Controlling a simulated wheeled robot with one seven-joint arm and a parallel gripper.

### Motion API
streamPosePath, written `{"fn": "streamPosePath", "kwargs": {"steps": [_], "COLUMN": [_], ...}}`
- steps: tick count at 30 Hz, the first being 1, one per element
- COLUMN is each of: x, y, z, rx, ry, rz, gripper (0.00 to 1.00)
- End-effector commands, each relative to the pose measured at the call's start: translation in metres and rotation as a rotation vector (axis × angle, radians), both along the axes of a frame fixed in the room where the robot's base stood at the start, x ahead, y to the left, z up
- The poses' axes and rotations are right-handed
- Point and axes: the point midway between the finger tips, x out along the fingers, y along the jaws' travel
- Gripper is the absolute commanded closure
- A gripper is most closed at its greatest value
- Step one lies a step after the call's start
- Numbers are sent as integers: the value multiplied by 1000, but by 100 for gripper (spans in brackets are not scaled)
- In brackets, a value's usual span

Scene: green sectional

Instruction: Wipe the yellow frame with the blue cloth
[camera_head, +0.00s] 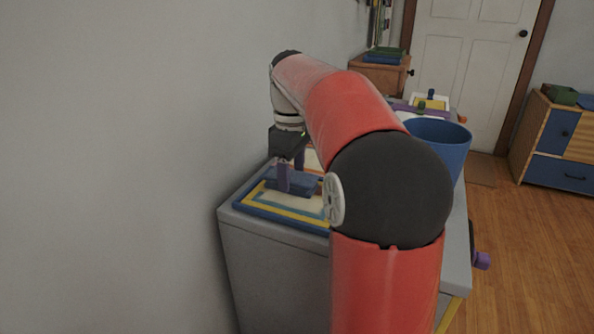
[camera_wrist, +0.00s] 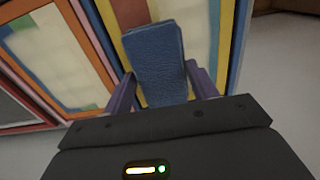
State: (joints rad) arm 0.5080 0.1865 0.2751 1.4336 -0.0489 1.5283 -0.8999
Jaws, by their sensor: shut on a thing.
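The yellow frame (camera_head: 286,213) lies flat on the grey top near the wall, a yellow band inside a blue outer border. My arm hides its right part. In the wrist view a yellow strip (camera_wrist: 223,35) runs along the right side, beside a blue edge. My gripper (camera_head: 293,180) points down over the frame, its purple fingers shut on the blue cloth (camera_head: 302,188). In the wrist view the cloth (camera_wrist: 158,55) is a folded blue pad between the fingers. I cannot tell whether the cloth touches the frame.
A blue bin (camera_head: 452,142) stands behind my arm on the right. Farther back on the grey unit (camera_head: 270,250) is a yellow and white item (camera_head: 431,103) with small green things. A wall closes the left side. Wooden floor lies open to the right.

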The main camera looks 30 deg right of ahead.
Motion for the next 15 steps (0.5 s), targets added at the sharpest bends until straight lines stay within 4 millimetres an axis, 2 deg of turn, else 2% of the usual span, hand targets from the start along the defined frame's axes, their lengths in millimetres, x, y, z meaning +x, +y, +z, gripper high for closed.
{"fn": "streamPosePath", "kwargs": {"steps": [15], "x": [-31], "y": [-25], "z": [2], "rx": [-2], "ry": [1], "rz": [-3], "gripper": [62]}}
